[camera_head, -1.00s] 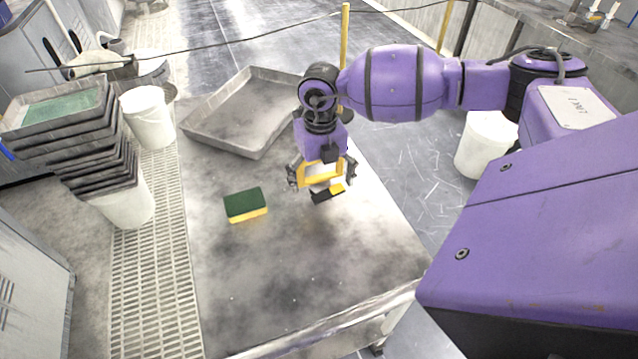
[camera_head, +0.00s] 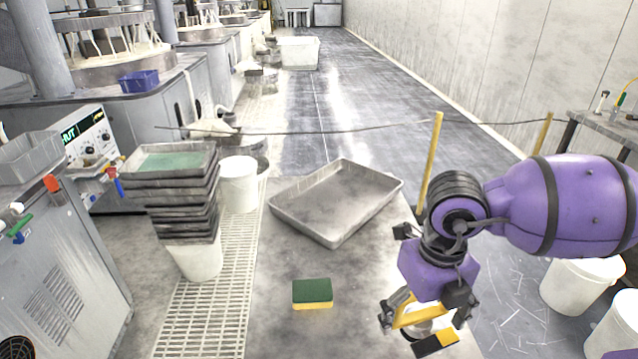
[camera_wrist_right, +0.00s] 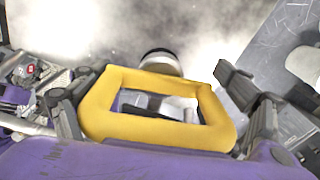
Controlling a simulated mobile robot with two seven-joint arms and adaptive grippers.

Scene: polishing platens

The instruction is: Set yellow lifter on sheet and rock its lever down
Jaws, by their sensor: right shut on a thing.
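My right gripper (camera_head: 424,312) is shut on the yellow lifter (camera_head: 408,318), whose frame-shaped yellow handle (camera_wrist_right: 160,138) spans between the fingers in the right wrist view. A black part with a yellow end (camera_head: 436,343) sits below the handle. A round dark and white part (camera_wrist_right: 160,62) shows beyond it. The lifter seems to be over the right side of a mottled grey metal surface (camera_head: 290,338); I cannot tell whether it touches. No separate sheet can be told apart from this surface. My left gripper is not in view.
A green and yellow sponge (camera_head: 312,293) lies left of the lifter. A shallow grey tray (camera_head: 335,238) lies behind it. Stacked trays (camera_head: 180,222) stand left, beside a white bucket (camera_head: 238,185). White buckets (camera_head: 575,285) stand right. A yellow post (camera_head: 430,160) rises behind my arm.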

